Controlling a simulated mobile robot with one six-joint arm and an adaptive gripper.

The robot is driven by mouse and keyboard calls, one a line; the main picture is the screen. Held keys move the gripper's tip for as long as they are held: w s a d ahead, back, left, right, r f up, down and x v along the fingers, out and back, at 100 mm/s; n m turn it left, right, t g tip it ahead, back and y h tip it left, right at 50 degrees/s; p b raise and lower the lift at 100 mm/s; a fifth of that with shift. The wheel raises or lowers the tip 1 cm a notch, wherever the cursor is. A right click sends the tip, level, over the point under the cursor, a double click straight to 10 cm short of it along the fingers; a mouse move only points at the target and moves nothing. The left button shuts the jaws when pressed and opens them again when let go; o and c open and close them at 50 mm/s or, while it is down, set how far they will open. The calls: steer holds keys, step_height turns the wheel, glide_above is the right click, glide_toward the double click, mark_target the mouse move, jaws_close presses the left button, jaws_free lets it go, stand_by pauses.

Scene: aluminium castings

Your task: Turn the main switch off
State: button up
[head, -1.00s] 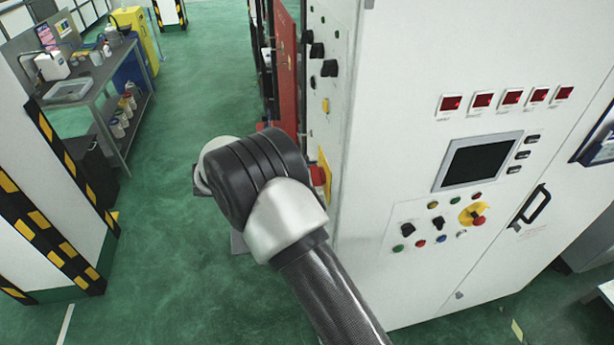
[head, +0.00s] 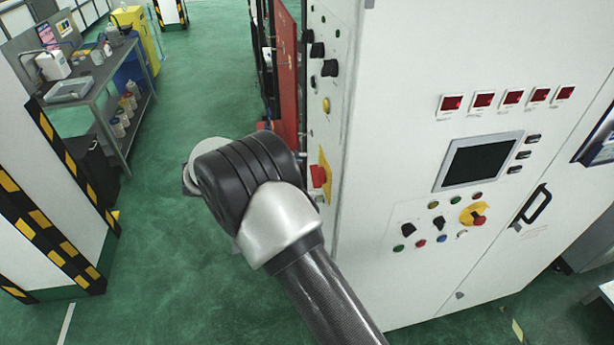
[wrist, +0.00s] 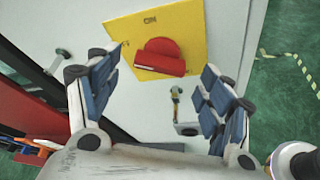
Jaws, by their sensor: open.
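The main switch (wrist: 161,58) is a red rotary knob with a raised grip bar on a yellow plate (wrist: 205,42). In the wrist view it is near the top middle, and its bar lies nearly level across the picture. The plate letters "ON" appear upside down above it. In the head view the switch (head: 319,177) is on the cabinet's narrow left side, just past my arm. My gripper (wrist: 165,62) is open and empty, its blue-padded fingers spread left and right of the knob in the picture. No contact with the knob shows. My arm hides the gripper in the head view.
The white cabinet (head: 400,270) carries a screen, several buttons and another red knob on yellow (head: 477,217) at its front. Black knobs (head: 330,68) sit above the main switch. A red panel (head: 287,75) stands beyond. Green floor (head: 185,290) is clear to the left.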

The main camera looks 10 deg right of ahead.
steer(key=v, duration=0.9)
steer(key=shift+s+a, duration=0.15)
steer(key=shift+a, duration=0.25)
